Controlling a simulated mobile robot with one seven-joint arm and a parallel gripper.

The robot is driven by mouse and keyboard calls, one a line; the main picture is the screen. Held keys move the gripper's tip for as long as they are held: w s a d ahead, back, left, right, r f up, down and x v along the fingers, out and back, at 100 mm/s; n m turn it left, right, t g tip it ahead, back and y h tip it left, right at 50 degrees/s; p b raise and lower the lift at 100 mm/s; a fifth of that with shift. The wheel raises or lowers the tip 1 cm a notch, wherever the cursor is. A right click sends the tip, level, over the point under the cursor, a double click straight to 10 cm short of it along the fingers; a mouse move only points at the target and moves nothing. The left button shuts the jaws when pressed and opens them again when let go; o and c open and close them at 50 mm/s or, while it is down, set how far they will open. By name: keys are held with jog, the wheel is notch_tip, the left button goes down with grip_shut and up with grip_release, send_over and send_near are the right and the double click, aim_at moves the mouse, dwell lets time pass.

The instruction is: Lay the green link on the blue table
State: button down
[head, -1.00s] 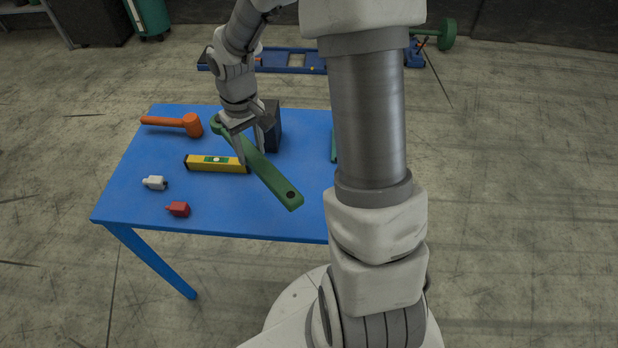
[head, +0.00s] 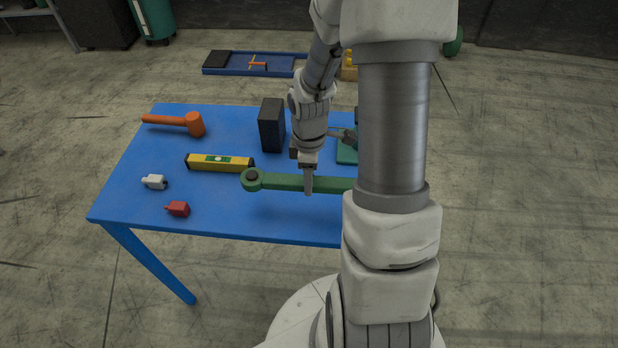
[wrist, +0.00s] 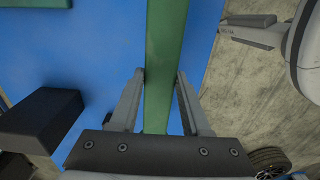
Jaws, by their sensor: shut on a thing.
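The green link (head: 280,182) is a long bar with a round eye at its left end. My gripper (head: 308,188) is shut on its shank, and the link lies crosswise over the front middle of the blue table (head: 215,215). Its right end is hidden behind my own arm. A shadow lies on the table below it, so it looks held a little above the top. In the wrist view the link (wrist: 163,60) runs straight between both fingers of my gripper (wrist: 160,85), with blue table on both sides.
A yellow level (head: 220,162), an orange mallet (head: 180,123), a white piece (head: 154,182) and a red piece (head: 178,209) lie on the table's left. A black block (head: 271,125) and a dark green object (head: 347,152) stand behind the link.

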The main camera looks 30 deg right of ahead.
aim_at(310, 207)
jog(key=shift+r, duration=0.1)
jog(key=shift+f+b, duration=2.9)
jog(key=shift+f, duration=1.1)
jog(key=shift+f+b, duration=0.4)
jog(key=shift+f, duration=0.2)
jog(key=shift+c, duration=1.4)
grip_release()
notch_tip(310, 207, up, 18)
jog(key=p, duration=0.3)
jog(key=shift+d+f, duration=0.1)
jog(key=shift+f, duration=0.15)
jog(key=shift+s, duration=0.15)
